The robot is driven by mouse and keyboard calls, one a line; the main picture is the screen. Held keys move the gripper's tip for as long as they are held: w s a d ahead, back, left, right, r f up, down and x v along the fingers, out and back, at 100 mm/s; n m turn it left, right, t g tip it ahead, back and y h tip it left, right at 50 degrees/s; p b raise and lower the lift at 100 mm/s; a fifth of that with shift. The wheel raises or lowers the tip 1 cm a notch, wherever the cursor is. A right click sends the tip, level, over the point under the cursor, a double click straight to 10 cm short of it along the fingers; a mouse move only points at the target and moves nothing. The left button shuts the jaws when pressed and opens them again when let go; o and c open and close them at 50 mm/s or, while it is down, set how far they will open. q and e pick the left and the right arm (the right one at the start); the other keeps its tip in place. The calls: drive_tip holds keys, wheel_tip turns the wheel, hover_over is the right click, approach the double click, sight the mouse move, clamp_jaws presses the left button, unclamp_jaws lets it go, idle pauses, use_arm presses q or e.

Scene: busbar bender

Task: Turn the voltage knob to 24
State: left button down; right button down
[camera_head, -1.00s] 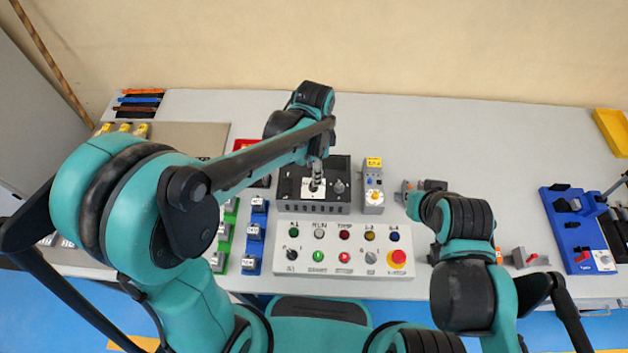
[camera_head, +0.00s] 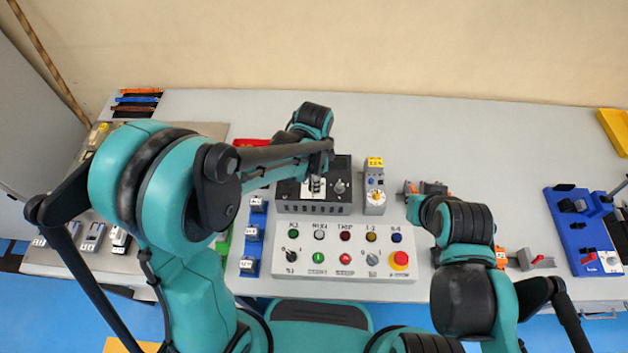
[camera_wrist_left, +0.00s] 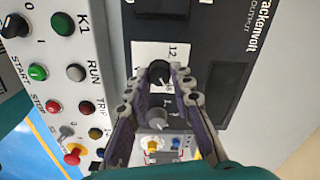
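The black power supply (camera_head: 290,207) stands on the table behind the button panel; the left wrist view shows its dark face (camera_wrist_left: 215,60) with "OUTPUT" lettering. The black voltage knob (camera_wrist_left: 159,74) sits on a white scale plate (camera_wrist_left: 146,50), where "12" is readable. The knob's pointer position is unclear. My left gripper (camera_wrist_left: 158,71) has its fingers spread, one on each side of this knob; contact is unclear. In the head view my left gripper (camera_head: 316,183) is over the plate and partly covers it. My right gripper is mostly hidden by its arm, right of the supply.
A second, grey knob (camera_wrist_left: 160,114) is beside the voltage knob. The button panel (camera_head: 300,272) lies in front of the supply. A grey device with a yellow label (camera_head: 375,185) stands just right. A blue fixture (camera_head: 570,235) is far right. The back table is clear.

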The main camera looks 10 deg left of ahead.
use_arm(q)
drive_tip(key=shift+n, duration=0.5)
drive_tip(key=n, duration=0.4)
drive_tip(key=shift+n, duration=0.4)
drive_tip(key=n, duration=0.5)
drive_tip(key=shift+n+b, duration=0.35)
drive_tip(key=shift+n, duration=0.05)
drive_tip(key=c, duration=1.3)
unclamp_jaws()
